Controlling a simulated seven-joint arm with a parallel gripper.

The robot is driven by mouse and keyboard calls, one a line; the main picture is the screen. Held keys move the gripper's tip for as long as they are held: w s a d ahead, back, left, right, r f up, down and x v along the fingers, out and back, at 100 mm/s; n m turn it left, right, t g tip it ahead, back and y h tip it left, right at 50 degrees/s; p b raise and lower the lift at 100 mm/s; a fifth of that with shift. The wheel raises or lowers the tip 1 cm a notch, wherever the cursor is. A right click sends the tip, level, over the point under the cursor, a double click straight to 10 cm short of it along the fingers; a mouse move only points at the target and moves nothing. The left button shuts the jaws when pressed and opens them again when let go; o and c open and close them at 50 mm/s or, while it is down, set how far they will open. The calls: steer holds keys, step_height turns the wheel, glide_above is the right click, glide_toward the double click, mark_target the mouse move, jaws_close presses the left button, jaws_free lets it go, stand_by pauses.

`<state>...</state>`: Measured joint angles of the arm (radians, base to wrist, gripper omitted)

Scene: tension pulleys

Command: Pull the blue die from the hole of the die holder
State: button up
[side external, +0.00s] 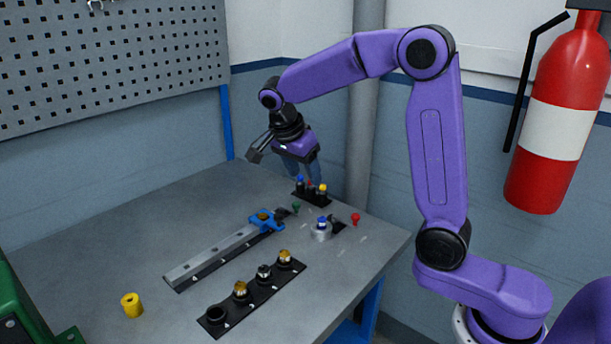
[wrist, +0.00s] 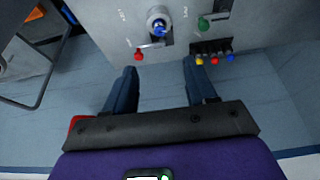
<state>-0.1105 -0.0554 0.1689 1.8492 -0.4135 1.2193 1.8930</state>
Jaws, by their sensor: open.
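Two blue-topped pieces show. One blue piece (side external: 300,180) stands at the end of a small black rack (side external: 313,198), beside a red one and a yellow one; in the wrist view this blue piece (wrist: 230,58) is at the rack's right end. Another blue piece (side external: 322,219) sits in a round silver holder (side external: 321,233); in the wrist view it (wrist: 159,29) is at the top centre. I cannot tell which is the task's die holder. My gripper (side external: 306,172) is open and empty, above the table's back edge near the rack. Its spread fingers (wrist: 161,68) touch neither blue piece.
A red knob (side external: 355,218) and a green knob (side external: 296,208) stand near the silver holder. A grey rail with a blue clamp (side external: 265,221), a black strip with several fittings (side external: 215,327) and a yellow cylinder (side external: 132,305) lie farther forward.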

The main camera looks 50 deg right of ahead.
mark_target(321, 218)
steer(key=x, duration=1.7)
steer(key=shift+d+f, duration=0.1)
steer(key=shift+d, duration=0.05)
jaws_close()
